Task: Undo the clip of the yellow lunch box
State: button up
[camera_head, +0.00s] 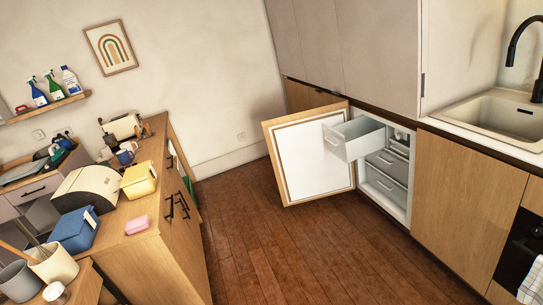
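The yellow lunch box (138,184) sits on the wooden sideboard top at the left, with its lid on. A small pale clip (153,171) shows at its right side; it is too small to tell whether it is fastened. My gripper is not in view, and nothing visible touches the box.
A blue box (74,232) with a pale clip, a pink item (137,224) and a bread bin (87,189) stand near it. An open fridge door (312,160) and pulled-out drawer (352,142) jut into the room. The wooden floor (275,240) between is clear.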

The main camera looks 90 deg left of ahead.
aim_at(145, 188)
jog(key=z, duration=0.65)
jog(key=i, duration=1.85)
jog(key=u, duration=4.35)
jog(key=i, duration=0.95)
jog(key=u, duration=0.2)
